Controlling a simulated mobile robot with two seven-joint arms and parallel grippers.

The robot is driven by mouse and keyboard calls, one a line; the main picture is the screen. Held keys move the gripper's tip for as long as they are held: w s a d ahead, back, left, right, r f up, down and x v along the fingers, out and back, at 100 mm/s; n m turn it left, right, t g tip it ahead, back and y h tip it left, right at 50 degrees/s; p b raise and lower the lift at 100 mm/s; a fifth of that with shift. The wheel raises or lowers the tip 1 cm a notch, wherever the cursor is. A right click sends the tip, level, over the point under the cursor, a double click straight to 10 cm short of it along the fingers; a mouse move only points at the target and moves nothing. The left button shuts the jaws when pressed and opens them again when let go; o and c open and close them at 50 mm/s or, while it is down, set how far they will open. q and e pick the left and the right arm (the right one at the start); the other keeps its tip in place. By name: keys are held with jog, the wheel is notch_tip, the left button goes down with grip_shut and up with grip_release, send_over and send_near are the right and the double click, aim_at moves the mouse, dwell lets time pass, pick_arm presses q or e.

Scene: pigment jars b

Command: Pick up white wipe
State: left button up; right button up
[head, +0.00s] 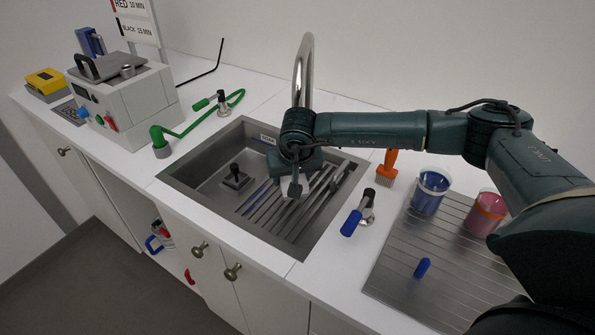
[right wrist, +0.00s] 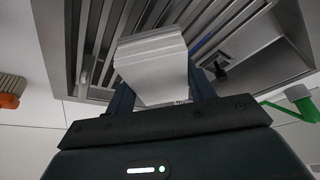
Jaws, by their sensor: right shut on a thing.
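The white wipe (right wrist: 150,62) is pinched between the two fingers of my right gripper (right wrist: 162,92) in the right wrist view. In the head view my right gripper (head: 296,183) points down over the sink, and a small pale part of the wipe (head: 286,187) shows beside the fingers. Most of the wipe is hidden there by the gripper. I cannot tell whether its lower edge touches the rack. My left gripper is in neither view.
The steel sink (head: 192,165) holds a slatted rack (head: 262,208) and a black-handled plug (head: 236,177). A tall faucet (head: 305,60) rises behind my wrist.

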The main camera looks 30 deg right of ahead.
pick_arm(q)
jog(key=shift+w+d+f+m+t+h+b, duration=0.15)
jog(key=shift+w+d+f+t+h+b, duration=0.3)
jog(key=shift+b, duration=1.05)
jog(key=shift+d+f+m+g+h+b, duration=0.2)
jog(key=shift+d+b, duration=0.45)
jog(key=shift+b, duration=0.85)
pick_arm(e)
jog(key=s+a, duration=0.7)
jog(key=a, duration=0.5)
jog(key=s+a, duration=0.8)
jog(key=a, duration=0.5)
jog(key=shift+a, duration=0.3)
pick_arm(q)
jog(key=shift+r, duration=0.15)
